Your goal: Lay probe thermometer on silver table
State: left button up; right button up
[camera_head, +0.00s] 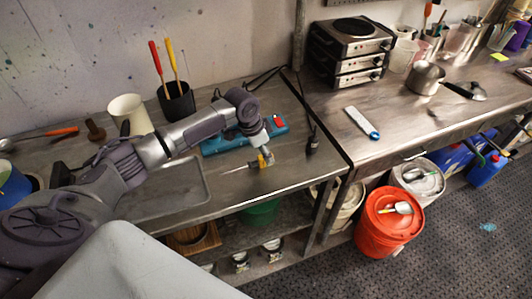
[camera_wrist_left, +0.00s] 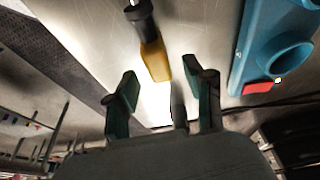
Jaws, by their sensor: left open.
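A yellow and black handle with a thin metal shaft (camera_head: 262,161), which looks like the probe thermometer, lies on the left metal table (camera_head: 232,186). In the left wrist view, the yellow end of this thermometer (camera_wrist_left: 155,62) lies just beyond the gap between my fingers. My left gripper (camera_head: 264,150) is open and empty, close above the handle; its two fingers also show apart in the left wrist view (camera_wrist_left: 160,92). Whether they touch the handle I cannot tell. A second, shiny silver metal table (camera_head: 405,130) stands to the right. My right gripper is not in view.
A blue tool with a red part (camera_head: 215,146) lies behind the gripper. The right table holds stacked hot plates (camera_head: 348,48), a white and blue device (camera_head: 362,122) and a metal pot (camera_head: 425,78); its front middle is clear. An orange bucket (camera_head: 384,228) stands below.

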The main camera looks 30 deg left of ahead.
pick_arm(q)
jog(key=v, duration=1.1)
